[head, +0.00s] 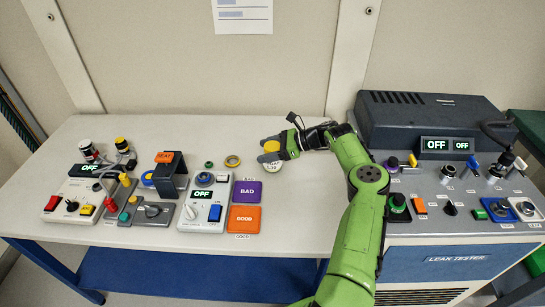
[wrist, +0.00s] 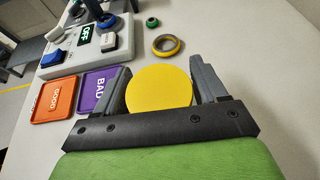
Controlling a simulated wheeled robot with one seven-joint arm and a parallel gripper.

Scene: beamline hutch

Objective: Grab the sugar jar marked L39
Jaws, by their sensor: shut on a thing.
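A jar with a round yellow lid (wrist: 159,92) sits between the two fingers of my gripper (wrist: 160,88) in the wrist view. In the head view the yellow lid (head: 271,146) shows at the end of my green arm, with a pale body (head: 273,164) below it. My gripper (head: 272,150) is shut on this jar, low over the white table or at its surface; I cannot tell if the jar touches the table. No L39 marking is readable in either view, and the fingers hide part of the jar's side.
A purple BAD tray (head: 247,191) and an orange GOOD tray (head: 244,219) lie left of the jar. A yellow-grey ring (head: 232,161) lies nearby. Several control boxes crowd the table's left. A leak tester (head: 455,258) stands at right. The table's front middle (head: 285,225) is clear.

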